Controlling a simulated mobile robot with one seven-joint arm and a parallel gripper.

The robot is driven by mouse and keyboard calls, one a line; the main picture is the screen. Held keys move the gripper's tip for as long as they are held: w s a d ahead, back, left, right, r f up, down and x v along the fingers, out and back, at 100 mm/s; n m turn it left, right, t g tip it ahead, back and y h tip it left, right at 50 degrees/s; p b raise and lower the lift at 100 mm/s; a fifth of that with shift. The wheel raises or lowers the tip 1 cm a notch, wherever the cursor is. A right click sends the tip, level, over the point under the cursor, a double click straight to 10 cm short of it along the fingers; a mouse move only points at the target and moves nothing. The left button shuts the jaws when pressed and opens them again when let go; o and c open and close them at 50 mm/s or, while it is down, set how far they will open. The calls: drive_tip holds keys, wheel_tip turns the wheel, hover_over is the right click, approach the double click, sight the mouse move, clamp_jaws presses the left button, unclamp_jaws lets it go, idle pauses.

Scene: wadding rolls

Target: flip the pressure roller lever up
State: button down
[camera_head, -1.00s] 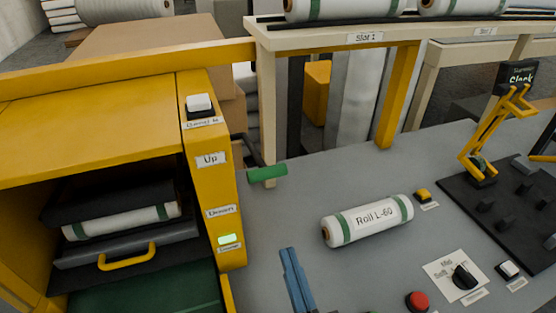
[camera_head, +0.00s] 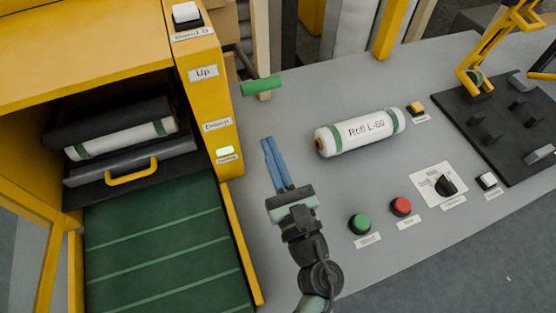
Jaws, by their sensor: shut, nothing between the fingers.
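The pressure roller lever, with a green grip (camera_head: 262,86) on a dark bent bar, sticks out from the right side of the yellow machine, beside the "Up" and "Down" labels. My gripper (camera_head: 266,141) shows in the head view below the green grip. Its blue fingers are together, with nothing between them, and they point up toward the grip. A clear gap separates the fingertips from the grip. The bar's inner end is partly hidden by the machine's yellow post (camera_head: 206,75).
A roll labelled "Roll L-60" (camera_head: 360,131) lies on the grey table right of my gripper. Green (camera_head: 360,223) and red (camera_head: 401,206) buttons and a black knob (camera_head: 446,185) stand nearer. A machine opening at left holds a roll (camera_head: 120,138) above a green belt (camera_head: 160,245).

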drive_tip(key=w+a+r+p, duration=0.2)
drive_tip(key=w+r, duration=0.2)
drive_tip(key=w, duration=0.2)
drive_tip(key=shift+p, duration=0.3)
drive_tip(key=shift+r, duration=0.15)
